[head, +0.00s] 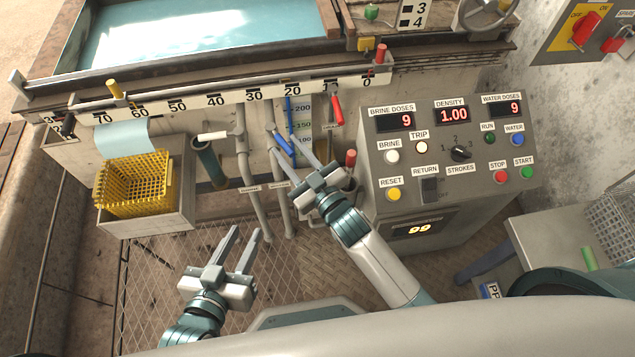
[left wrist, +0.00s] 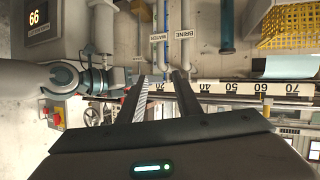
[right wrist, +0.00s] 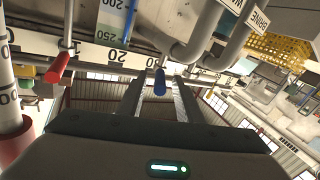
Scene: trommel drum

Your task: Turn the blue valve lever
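The blue valve lever (head: 284,144) is on the pipework below the ruler on the tank's front. In the right wrist view the blue lever (right wrist: 160,82) appears between the two fingers, with gaps on both sides. My right gripper (head: 283,145) is open, its fingertips around or just in front of the lever; I cannot tell the exact depth. The right wrist view also shows my right gripper (right wrist: 159,76) open. My left gripper (head: 244,231) is open and empty, low over the grated floor, away from the lever. It also shows in the left wrist view (left wrist: 160,76).
The control console (head: 425,190) stands close on the right. A yellow basket (head: 135,185) sits at left.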

